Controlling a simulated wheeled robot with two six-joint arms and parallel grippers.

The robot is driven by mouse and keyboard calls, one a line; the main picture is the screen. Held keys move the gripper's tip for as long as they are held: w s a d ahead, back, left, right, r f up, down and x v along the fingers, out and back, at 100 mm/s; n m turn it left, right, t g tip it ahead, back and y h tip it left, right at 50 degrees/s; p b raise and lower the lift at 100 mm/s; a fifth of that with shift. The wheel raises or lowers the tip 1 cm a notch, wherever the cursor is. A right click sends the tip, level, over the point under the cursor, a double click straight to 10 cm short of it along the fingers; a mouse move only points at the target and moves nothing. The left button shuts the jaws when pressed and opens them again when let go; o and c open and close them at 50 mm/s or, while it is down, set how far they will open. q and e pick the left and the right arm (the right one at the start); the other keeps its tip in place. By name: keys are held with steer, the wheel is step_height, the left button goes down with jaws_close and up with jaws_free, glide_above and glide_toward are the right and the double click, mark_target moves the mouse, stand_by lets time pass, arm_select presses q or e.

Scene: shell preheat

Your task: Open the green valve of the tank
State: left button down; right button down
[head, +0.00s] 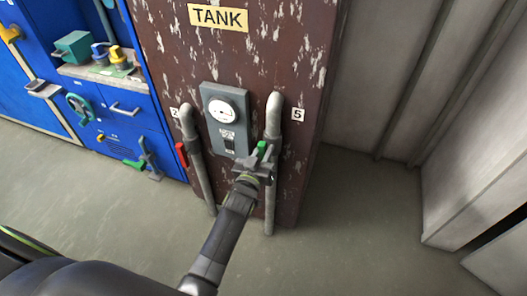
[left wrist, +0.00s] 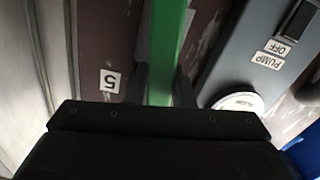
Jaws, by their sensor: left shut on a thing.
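The tank (head: 165,45) is a brown, paint-chipped block with a yellow TANK label in the head view. The green valve's handle (head: 263,148) sits at the grey pipe on the tank's right side, by the number 5 label. It points up and is partly hidden by my gripper. My left gripper (head: 259,158) is shut on the green handle. In the left wrist view the green handle (left wrist: 166,45) runs upright between my two dark fingers. My right gripper is not in view.
A grey panel (head: 241,105) with a gauge and a pump switch is left of the pipe. A red valve handle (head: 181,154) sits on the left pipe, by label 2. A blue cabinet (head: 60,110) with valves stands at left. The floor (head: 360,220) to the right is clear.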

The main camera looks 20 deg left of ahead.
arm_select(q)
steer(key=shift+d+m, duration=0.25)
steer(key=shift+m, duration=0.85)
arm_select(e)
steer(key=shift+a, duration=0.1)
arm_select(q)
steer(key=c, duration=1.2)
jaws_free()
steer(key=shift+c, duration=0.2)
steer(key=shift+s+r+p, duration=0.15)
steer(key=shift+s+p, duration=0.35)
steer(key=s+p, duration=0.4)
steer(key=s, duration=0.1)
steer(key=shift+s+a+r, duration=0.1)
steer(key=shift+r, duration=0.05)
steer(key=s+p, duration=0.5)
steer(key=s, duration=0.6)
steer(key=shift+s+a+f, duration=0.15)
steer(key=shift+a+f, duration=0.05)
steer(key=shift+f, duration=0.1)
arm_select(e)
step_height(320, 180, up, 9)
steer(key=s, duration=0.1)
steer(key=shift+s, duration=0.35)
